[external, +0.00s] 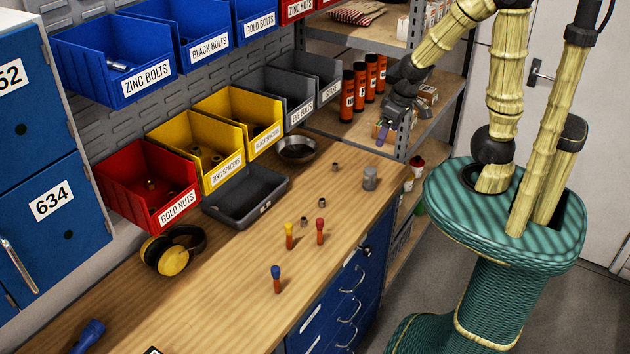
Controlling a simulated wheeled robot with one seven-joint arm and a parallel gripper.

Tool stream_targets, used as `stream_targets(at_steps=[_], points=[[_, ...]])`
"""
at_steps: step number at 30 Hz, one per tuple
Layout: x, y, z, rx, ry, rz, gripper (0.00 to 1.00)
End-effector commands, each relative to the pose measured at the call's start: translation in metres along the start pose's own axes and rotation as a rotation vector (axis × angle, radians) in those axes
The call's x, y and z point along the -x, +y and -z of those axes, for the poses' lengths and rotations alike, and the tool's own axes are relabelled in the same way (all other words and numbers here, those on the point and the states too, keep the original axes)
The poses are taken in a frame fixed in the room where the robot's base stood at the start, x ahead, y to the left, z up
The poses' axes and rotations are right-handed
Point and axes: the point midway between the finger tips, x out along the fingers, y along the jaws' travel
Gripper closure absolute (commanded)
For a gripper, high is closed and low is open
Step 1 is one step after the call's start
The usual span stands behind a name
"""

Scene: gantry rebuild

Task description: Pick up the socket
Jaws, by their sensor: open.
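A short grey metal cylinder (370,178), which looks like the socket, stands upright on the wooden workbench (225,285) near its right edge. Smaller dark metal pieces, a ring (336,167), another (322,202) and a third (304,221), lie to its left; I cannot tell whether one of these is a socket. My gripper (388,128) is open in front of the shelving, above the cylinder and slightly right of it in the picture, apart from it. A small purple shape shows at the fingers; I cannot tell what it is.
Small upright tools with yellow (289,235), red (320,231) and blue (276,279) tops stand on the bench. A dark tray (247,199), a round bowl (297,149) and yellow earmuffs (173,257) lie toward the wall bins. Orange tubes (347,93) stand behind. The bench front is mostly clear.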

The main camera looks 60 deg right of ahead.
Motion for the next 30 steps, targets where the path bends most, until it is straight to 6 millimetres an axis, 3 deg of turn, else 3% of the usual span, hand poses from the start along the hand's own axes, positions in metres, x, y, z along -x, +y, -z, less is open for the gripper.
stream_targets(at_steps=[1,6,17,20,30], points=[[0.0,0.0,0.0,0.0,0.0,0.0,0.29],[0.0,0.0,0.0,0.0,0.0,0.0,0.61],[-0.005,0.003,-0.001,-0.024,-0.009,-0.003,0.61],[-0.018,0.01,-0.003,-0.089,-0.031,-0.01,0.61],[-0.09,0.046,-0.024,-0.516,-0.149,-0.004,0.61]])
